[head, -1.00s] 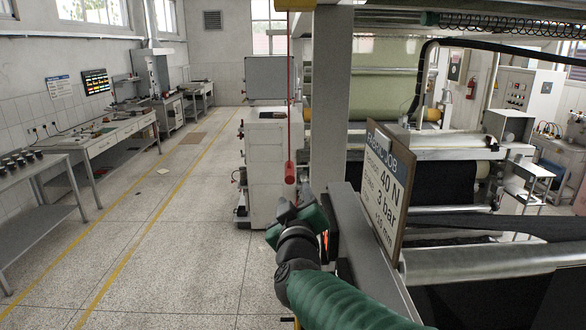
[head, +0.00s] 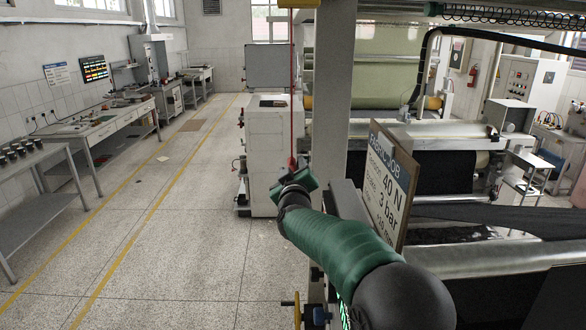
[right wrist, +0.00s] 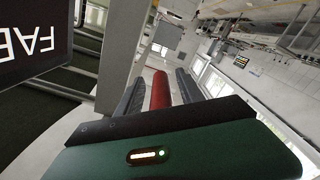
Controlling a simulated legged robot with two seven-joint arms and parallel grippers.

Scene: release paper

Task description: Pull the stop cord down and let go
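The red stop cord (head: 292,90) hangs straight down from a yellow fitting at the top of the head view. Its red handle (right wrist: 160,90) shows in the right wrist view between the two dark fingers of my right gripper (head: 294,178). A gap shows between the handle and the finger on its left, and a narrower one on its right, so the gripper is open around it. In the head view the green gripper body hides most of the handle; only its top shows. My left gripper is not in view.
A grey post (head: 330,100) stands just right of the cord. A tilted sign board (head: 383,185) is fixed right of my right arm, by the rollers. A white cabinet (head: 268,150) stands behind the cord. The floor to the left is open.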

